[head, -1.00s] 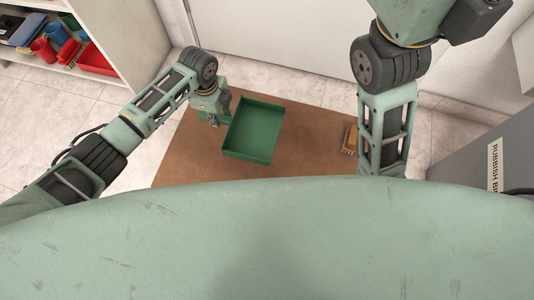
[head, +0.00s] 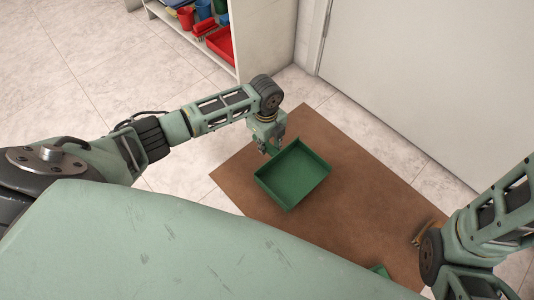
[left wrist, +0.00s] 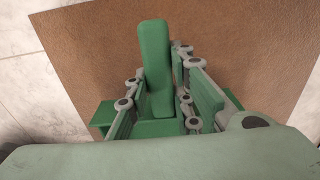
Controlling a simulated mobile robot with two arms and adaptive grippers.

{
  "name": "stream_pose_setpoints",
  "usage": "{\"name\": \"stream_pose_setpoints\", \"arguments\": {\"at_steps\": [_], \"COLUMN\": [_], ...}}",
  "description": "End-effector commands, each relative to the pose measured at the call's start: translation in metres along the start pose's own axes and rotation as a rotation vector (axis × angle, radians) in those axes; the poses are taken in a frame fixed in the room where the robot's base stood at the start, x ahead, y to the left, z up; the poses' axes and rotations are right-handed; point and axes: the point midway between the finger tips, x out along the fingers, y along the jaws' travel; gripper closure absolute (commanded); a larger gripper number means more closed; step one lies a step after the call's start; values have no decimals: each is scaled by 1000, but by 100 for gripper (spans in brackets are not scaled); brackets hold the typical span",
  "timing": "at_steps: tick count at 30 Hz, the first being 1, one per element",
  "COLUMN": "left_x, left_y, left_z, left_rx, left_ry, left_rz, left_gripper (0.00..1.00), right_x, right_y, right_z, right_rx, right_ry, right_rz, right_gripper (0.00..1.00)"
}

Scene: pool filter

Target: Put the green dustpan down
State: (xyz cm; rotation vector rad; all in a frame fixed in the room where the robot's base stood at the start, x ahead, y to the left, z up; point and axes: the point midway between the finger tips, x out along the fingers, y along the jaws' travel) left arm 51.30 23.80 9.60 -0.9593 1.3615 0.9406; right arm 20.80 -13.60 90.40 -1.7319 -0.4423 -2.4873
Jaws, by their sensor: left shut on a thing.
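The green dustpan (head: 292,175) is over the brown mat in the head view, its open tray facing up. I cannot tell whether it touches the mat. My left gripper (head: 270,146) is at the dustpan's far-left side, shut on it. In the left wrist view the green handle (left wrist: 155,65) stands between the fingers of my left gripper (left wrist: 160,85), with part of the pan (left wrist: 102,117) below, mostly hidden by the gripper. My right arm shows at the lower right of the head view; its gripper cannot be made out.
The brown mat (head: 350,190) has bare room right of the dustpan. A small tan object (head: 421,234) lies near its right edge, and a green piece (head: 380,270) is partly hidden at the bottom. A shelf with a red tray (head: 220,45) and a white door (head: 420,80) stand behind.

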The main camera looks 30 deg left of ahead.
Motion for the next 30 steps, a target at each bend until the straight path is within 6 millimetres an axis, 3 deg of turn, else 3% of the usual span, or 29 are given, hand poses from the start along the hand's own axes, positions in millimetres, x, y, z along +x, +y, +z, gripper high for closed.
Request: {"name": "stream_pose_setpoints", "arguments": {"at_steps": [11, 24, 25, 30], "left_x": [41, 43, 44, 43], "left_y": [0, 0, 0, 1], "left_z": [1, 0, 0, 0], "left_rx": [0, 0, 0, 1], "left_ry": [1, 1, 1, 1], "left_rz": [-1, -1, -1, -1], "left_gripper": [100, 100, 78, 63], "right_x": [-34, -33, -33, -33], "right_y": [-8, -8, -8, -8], "right_z": [-14, -13, -13, -14], "right_rx": [-1, 0, 0, 0], "right_ry": [4, 5, 5, 5], "right_rz": [-2, -2, -2, -2], "right_gripper": [43, 43, 43, 43]}}
